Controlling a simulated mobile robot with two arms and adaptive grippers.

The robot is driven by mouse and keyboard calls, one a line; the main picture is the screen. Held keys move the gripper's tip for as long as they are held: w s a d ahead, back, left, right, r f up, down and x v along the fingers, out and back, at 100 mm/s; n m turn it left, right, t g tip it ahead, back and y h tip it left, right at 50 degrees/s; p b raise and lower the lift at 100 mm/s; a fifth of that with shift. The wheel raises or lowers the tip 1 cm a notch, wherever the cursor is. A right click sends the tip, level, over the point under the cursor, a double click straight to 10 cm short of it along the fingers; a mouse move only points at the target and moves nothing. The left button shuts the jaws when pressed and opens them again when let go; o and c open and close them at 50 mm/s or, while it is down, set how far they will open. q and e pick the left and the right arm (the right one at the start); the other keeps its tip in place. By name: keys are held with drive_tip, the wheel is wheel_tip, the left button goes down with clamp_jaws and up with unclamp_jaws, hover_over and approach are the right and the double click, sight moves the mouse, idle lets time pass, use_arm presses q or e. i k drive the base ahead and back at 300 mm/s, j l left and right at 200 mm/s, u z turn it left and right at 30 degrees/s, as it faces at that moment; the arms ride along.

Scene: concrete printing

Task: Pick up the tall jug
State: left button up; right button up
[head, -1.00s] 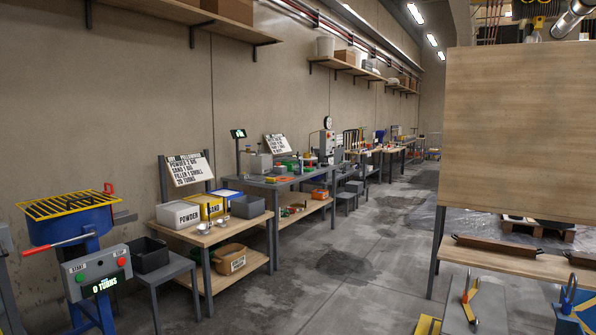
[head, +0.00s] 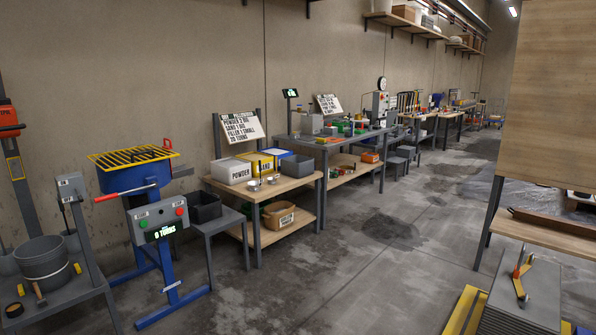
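I cannot make out a tall jug in the head view; the items on the far benches are too small to tell apart. Neither of my grippers is in view. The near wooden bench (head: 228,186) holds a white powder box (head: 230,171), a yellow sand box (head: 262,163), a grey bin (head: 298,168) and small metal scoops or cups. The grey bench (head: 352,138) behind it carries several small green, red and grey items.
A blue mixer (head: 132,176) with a yellow grid stands at left, with a grey bucket (head: 41,261) beside it. A black bin (head: 204,208) sits on a low grey table. A wooden panel (head: 553,95) stands at right. The concrete floor (head: 345,255) between is clear.

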sight(349, 129)
drive_tip(key=i+l+z, duration=0.1)
drive_tip(key=i, duration=0.5)
drive_tip(key=i+l+z, duration=0.1)
drive_tip(key=i, duration=1)
drive_tip(key=i+z, duration=0.15)
drive_tip(key=i, duration=0.45)
drive_tip(key=i+j, duration=0.1)
drive_tip(key=i, duration=0.45)
drive_tip(key=i+z, duration=0.15)
drive_tip(key=i, duration=0.45)
drive_tip(key=i+j, duration=0.2)
drive_tip(key=i, duration=0.35)
drive_tip(key=i+l+z, duration=0.3)
drive_tip(key=i+z, duration=0.15)
drive_tip(key=i, duration=0.6)
drive_tip(key=i+j+z, duration=0.1)
drive_tip(key=i+z, duration=0.35)
drive_tip(key=i, duration=0.6)
drive_tip(key=i+u, duration=0.85)
drive_tip(key=i+l+u, duration=0.2)
drive_tip(key=u, duration=0.25)
drive_tip(key=i+l+u, duration=0.4)
drive_tip(key=k+j, duration=0.05)
drive_tip(key=k, duration=0.05)
